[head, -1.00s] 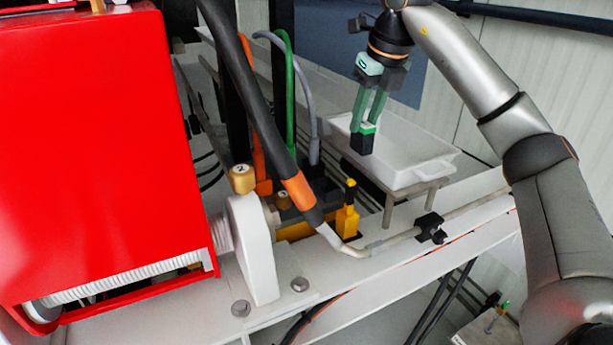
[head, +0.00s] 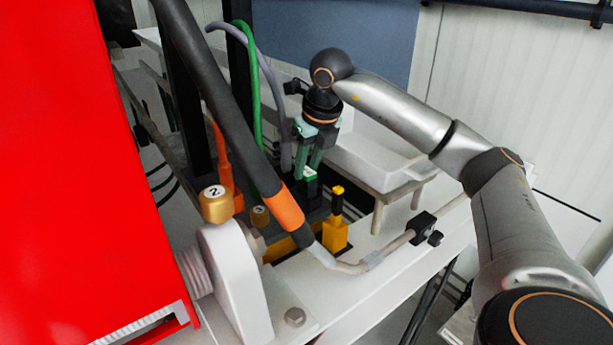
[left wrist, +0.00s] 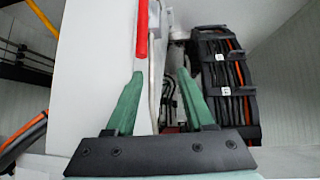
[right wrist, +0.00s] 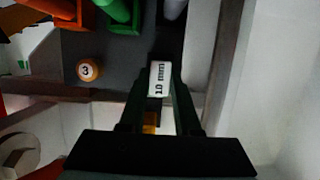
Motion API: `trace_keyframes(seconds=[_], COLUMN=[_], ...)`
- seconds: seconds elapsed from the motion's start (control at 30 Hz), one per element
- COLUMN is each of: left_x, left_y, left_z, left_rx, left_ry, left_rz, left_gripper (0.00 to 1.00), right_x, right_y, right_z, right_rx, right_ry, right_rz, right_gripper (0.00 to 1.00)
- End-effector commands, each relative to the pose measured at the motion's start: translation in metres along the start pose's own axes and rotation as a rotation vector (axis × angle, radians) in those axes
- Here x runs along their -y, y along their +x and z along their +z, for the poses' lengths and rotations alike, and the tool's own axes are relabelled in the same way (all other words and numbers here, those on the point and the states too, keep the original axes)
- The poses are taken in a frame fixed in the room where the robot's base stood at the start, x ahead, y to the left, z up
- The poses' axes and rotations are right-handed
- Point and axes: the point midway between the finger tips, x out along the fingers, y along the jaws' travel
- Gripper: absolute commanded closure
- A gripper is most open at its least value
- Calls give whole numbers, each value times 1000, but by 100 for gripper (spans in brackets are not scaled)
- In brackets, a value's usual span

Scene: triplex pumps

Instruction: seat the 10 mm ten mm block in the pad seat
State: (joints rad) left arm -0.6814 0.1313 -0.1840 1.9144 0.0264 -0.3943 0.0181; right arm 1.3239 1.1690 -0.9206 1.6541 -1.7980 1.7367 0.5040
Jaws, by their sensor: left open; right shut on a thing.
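In the right wrist view, the block's white label reading "10 mm" (right wrist: 159,79) shows between the fingertips. The block's lower end is partly hidden in the head view, and I cannot tell whether it touches anything. I cannot make out the pad seat for certain. My left gripper (left wrist: 159,73) is open and empty in the left wrist view, away from the block.
A thick black hose with an orange band (head: 285,209) crosses in front of the block. A yellow post with a black neck (head: 335,235) stands close by. A white tray (head: 375,163) is behind right. A gold cap marked 2 (head: 216,205) and a red housing (head: 80,190) are left.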

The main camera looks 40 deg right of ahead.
Motion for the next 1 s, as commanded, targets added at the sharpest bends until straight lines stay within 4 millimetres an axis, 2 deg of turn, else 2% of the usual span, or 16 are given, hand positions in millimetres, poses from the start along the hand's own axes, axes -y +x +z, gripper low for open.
trace_keyframes(seconds=[0.03,0.17,0.53,0.57,0.6,0.8,1.0], left_x=[0,0,0,0,0,0,0], left_y=[0,0,2,2,1,1,1], left_z=[0,0,2,1,1,0,0], left_rx=[0,0,0,0,0,-2,-2], left_ry=[0,0,0,0,0,0,1], left_rz=[0,0,0,0,0,0,0], left_gripper=[47,47,47,47,47,47,47], right_x=[0,1,0,0,0,0,0], right_y=[8,21,26,26,26,25,25], right_z=[-3,-7,-8,-8,-8,-8,-8], right_rx=[-4,-2,0,0,0,-1,-1], right_ry=[0,1,0,0,0,-1,-1], right_rz=[-2,-1,0,0,0,0,0], right_gripper=[100,100,100,67,63,40,39])
